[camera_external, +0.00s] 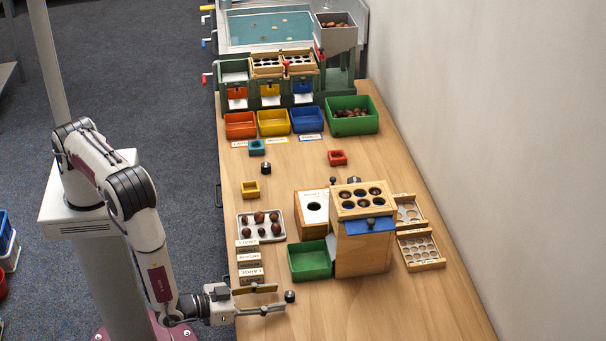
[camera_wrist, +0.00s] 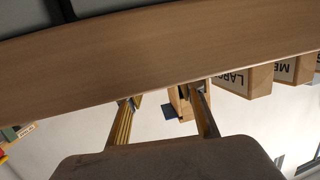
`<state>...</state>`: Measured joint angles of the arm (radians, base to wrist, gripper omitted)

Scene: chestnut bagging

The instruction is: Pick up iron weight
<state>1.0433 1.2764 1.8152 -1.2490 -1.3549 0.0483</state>
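A small dark weight with a knob on top (camera_external: 266,168) stands upright on the table in the external view, behind the yellow box. A weight cannot be made out there.
Label blocks (camera_external: 250,272) stand just behind my gripper. A green bin (camera_external: 311,260) and wooden sorting box (camera_external: 362,248) stand farther right. A metal tray of chestnuts (camera_external: 242,229) lies behind the blocks. The table's near right part is clear.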

